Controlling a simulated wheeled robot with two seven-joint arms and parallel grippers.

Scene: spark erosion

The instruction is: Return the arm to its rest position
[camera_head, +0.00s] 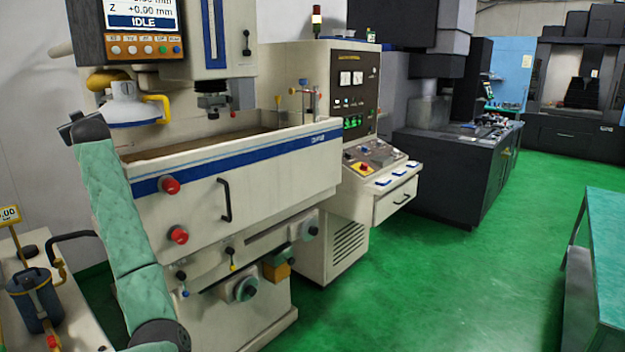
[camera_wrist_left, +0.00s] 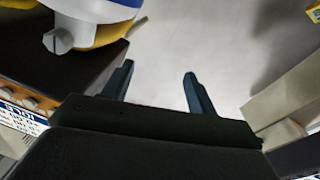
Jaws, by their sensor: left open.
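My left arm (camera_head: 120,215), in a green cover, rises from the bottom left of the head view beside the spark erosion machine (camera_head: 270,170). Its dark wrist end is beside the machine's left end, close to a white and yellow lamp-like fitting (camera_head: 128,108); the fingers cannot be made out there. In the left wrist view my left gripper (camera_wrist_left: 158,88) is open, with two dark fingers apart and nothing between them but a pale wall (camera_wrist_left: 160,50). My right gripper is not in view.
A display panel reading IDLE (camera_head: 135,22) hangs above the wrist; its edge shows in the wrist view (camera_wrist_left: 25,118). A side bench with a dark blue canister (camera_head: 33,300) stands at lower left. A teal table (camera_head: 610,250) is at right. Green floor (camera_head: 440,280) is clear between.

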